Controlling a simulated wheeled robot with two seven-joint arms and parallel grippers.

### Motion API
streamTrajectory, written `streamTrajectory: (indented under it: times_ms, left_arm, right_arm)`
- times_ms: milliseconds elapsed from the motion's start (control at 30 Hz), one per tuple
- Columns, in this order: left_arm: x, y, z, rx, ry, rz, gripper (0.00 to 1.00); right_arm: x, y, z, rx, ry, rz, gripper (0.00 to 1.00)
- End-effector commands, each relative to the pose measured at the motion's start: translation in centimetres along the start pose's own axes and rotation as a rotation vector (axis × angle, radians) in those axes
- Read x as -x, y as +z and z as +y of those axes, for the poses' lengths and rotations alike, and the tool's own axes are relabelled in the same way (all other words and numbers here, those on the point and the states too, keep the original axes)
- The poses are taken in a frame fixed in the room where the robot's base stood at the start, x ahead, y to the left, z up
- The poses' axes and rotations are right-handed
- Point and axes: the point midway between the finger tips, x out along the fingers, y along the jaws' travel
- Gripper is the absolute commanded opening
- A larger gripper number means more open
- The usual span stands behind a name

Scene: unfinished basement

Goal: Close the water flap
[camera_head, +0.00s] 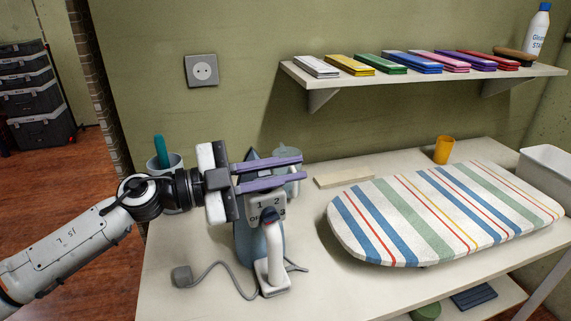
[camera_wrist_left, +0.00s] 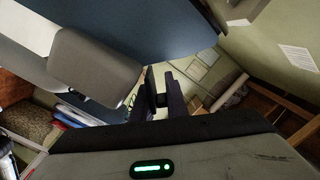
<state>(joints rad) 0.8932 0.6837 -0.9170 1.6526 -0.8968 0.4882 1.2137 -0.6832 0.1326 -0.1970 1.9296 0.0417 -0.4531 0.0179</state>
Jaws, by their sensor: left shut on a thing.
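A blue-grey iron (camera_head: 246,243) stands upright on its heel on the white table, with a dial marked 1, 2 and Off on its front. In the left wrist view its dark blue body (camera_wrist_left: 150,25) fills the upper part. My left gripper (camera_head: 300,167) reaches across the iron's upper part from the left, its two purple fingers nearly level. It is shut on a part of the iron, but I cannot tell which, as the fingers cover it. The water flap cannot be made out clearly. The fingertips show in the left wrist view (camera_wrist_left: 161,99). My right gripper is out of view.
A striped ironing board (camera_head: 440,215) lies right of the iron. A grey cord (camera_head: 215,268) lies around its base. A cup (camera_head: 177,165) stands behind my left arm, an orange cup (camera_head: 443,150) at the back. A shelf (camera_head: 420,75) with folded cloths hangs above.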

Motion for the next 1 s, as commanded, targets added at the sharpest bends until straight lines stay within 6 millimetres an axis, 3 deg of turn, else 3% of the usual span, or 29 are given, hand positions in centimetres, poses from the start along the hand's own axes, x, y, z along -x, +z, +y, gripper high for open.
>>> streamTrajectory:
  times_ms: [200, 233, 333, 667, 767, 1000]
  left_arm:
    - [0.0, -0.1, -0.2, -0.004, -0.005, 0.0, 0.0]
    - [0.0, -0.1, -0.2, -0.004, -0.005, 0.0, 0.15]
    - [0.0, 0.0, -0.2, -0.003, -0.004, 0.0, 0.28]
    - [0.4, 0.1, -0.1, -0.001, -0.003, -0.001, 0.28]
    - [1.5, 0.2, -0.1, -0.001, -0.004, -0.004, 0.28]
    - [6.2, 0.3, 0.1, -0.001, -0.003, -0.005, 0.28]
  right_arm:
    - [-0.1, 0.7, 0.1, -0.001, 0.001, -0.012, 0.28]
    - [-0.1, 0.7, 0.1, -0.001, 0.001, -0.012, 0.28]
    - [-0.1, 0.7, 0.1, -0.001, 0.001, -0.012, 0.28]
    - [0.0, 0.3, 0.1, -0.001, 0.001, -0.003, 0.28]
    - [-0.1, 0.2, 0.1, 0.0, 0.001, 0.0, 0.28]
    - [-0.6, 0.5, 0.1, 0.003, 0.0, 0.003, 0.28]
